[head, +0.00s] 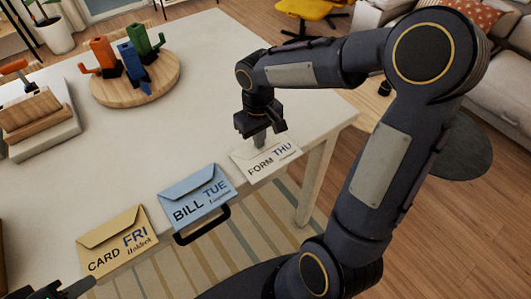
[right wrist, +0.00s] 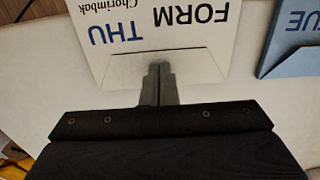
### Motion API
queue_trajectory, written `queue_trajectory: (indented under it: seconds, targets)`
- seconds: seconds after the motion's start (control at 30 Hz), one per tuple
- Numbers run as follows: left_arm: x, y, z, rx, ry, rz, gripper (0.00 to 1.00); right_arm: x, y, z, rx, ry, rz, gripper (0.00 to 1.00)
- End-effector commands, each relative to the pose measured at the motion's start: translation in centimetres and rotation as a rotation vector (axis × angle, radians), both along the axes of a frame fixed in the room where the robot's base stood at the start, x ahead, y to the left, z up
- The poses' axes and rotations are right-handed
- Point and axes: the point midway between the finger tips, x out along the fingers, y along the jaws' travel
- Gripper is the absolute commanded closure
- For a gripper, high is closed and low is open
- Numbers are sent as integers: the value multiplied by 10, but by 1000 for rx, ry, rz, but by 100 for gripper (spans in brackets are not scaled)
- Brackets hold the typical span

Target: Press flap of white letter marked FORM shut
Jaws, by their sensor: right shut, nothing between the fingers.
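The white letter marked FORM THU (head: 268,163) lies at the table's front edge near its right corner. In the right wrist view the white letter (right wrist: 185,25) shows its print upside down, with its flap (right wrist: 190,62) nearest my gripper. My right gripper (head: 261,146) is shut and empty, its fingertips at the flap side of the letter. In the right wrist view the shut fingertips (right wrist: 158,70) overlap the flap; I cannot tell whether they touch it or how flat it lies. My left gripper (head: 62,291) is only partly in view at the bottom left.
A blue letter marked BILL TUE (head: 194,197) and a tan letter marked CARD FRI (head: 113,243) lie left along the edge. A black handle (head: 203,226) is below the blue one. Orange, blue and green objects stand on a round wooden board (head: 165,88). The table's middle is clear.

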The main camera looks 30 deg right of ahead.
Motion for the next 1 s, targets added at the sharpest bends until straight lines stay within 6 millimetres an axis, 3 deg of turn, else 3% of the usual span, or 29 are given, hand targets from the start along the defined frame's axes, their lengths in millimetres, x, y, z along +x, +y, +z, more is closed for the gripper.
queue_trajectory:
  seconds: [0.47,1.0]
  targets:
    - [0,0,2,0,0,0,64,-2,0,0,1,9,0,100]
    - [0,0,37,0,0,0,64,-1,0,44,0,3,0,100]
